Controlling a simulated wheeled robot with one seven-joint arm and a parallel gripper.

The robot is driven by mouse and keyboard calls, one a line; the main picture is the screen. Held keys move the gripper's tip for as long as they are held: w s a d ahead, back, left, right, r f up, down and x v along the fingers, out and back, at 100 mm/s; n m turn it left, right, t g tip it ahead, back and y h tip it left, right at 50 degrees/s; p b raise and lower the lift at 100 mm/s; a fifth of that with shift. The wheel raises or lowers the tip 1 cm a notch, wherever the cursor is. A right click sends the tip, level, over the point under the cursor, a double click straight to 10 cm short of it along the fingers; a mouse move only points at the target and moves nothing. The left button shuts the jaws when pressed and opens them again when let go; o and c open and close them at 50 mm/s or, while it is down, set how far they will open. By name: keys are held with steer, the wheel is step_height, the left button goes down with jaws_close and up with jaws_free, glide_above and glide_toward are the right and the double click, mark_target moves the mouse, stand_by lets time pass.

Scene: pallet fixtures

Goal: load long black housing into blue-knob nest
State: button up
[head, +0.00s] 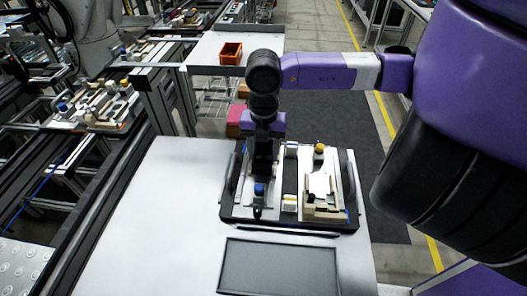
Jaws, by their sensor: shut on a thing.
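My gripper (263,168) points down over the left side of the dark pallet (228,212). It is shut on the long black housing, whose outline merges with the dark fingers. The blue knob (259,188) stands on the pale left nest (246,195), just in front of the gripper in this view. I cannot tell whether the housing touches the nest, because the gripper and wrist cover that spot.
A yellow knob (319,148) and a pale fixture (321,190) occupy the pallet's right side. Small white and yellow blocks (289,203) sit between. A black tray (278,266) lies in front. The white table (170,210) is clear at left.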

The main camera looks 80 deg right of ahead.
steer(key=shift+f+b, duration=1)
steer(key=shift+b, duration=0.2)
steer(key=o, duration=1.6)
steer(key=shift+c, duration=0.2)
step_height(320, 180, up, 8)
steer(key=shift+f+b, duration=0.1)
steer(key=shift+b, duration=0.3)
